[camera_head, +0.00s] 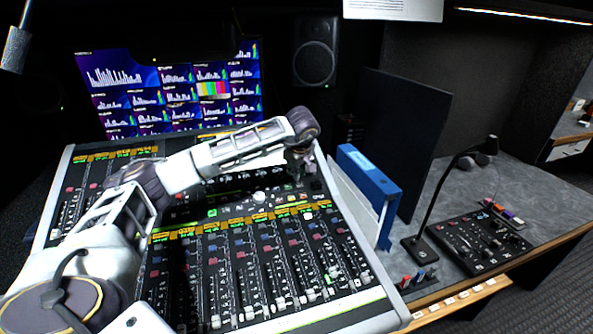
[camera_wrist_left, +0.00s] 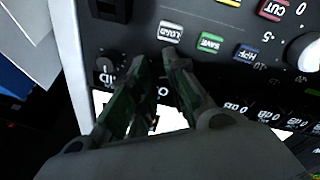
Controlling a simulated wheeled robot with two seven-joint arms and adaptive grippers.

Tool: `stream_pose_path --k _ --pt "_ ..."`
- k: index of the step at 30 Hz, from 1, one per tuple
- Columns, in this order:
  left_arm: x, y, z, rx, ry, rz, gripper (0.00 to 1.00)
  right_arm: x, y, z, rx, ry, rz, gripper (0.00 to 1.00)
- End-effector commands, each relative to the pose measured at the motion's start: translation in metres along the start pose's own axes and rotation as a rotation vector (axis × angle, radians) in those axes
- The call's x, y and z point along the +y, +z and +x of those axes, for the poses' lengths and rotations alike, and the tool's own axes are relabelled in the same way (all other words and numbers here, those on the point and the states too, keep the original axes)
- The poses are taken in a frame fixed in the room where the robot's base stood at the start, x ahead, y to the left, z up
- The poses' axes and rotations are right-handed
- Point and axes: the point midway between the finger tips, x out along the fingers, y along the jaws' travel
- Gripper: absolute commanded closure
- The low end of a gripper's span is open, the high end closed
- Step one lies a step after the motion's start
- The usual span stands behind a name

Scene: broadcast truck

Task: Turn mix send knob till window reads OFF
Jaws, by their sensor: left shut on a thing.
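My left arm reaches across the mixing console (camera_head: 68,192), and my left gripper (camera_head: 299,168) is down at its upper right part. In the left wrist view the two dark green fingers (camera_wrist_left: 155,64) point at the panel, close together, shut on what seems to be the mix send knob; the fingers hide it. A small dark knob with a white mark (camera_wrist_left: 106,72) sits just left of the fingers. I cannot make out the window's reading in either view. My right gripper is not in view.
Lit LOAD (camera_wrist_left: 171,32), SAVE (camera_wrist_left: 210,43) and HPF (camera_wrist_left: 246,54) buttons and a white knob (camera_wrist_left: 304,52) lie near the fingers. A blue binder (camera_head: 368,180) stands right of the console. A gooseneck microphone (camera_head: 437,195) and small control panel (camera_head: 478,240) are farther right.

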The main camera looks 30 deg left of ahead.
Motion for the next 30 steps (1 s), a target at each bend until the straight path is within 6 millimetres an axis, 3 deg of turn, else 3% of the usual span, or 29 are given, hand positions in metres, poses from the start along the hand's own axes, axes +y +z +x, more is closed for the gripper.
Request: stream_pose_path --k 9,25,26,30 --pt "0.0004 -0.001 -0.0005 0.014 -0.001 -0.128 1.0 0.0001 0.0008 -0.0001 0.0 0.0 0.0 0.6" --pt "0.0004 -0.001 -0.0005 0.016 -0.002 -0.151 1.0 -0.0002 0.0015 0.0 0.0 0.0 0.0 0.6" --pt "0.0004 -0.001 -0.0005 0.016 -0.002 -0.151 0.8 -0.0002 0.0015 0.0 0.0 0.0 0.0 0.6" --pt "0.0002 -0.0007 -0.0004 0.015 -0.002 -0.15 0.62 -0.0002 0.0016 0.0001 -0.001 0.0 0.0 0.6"
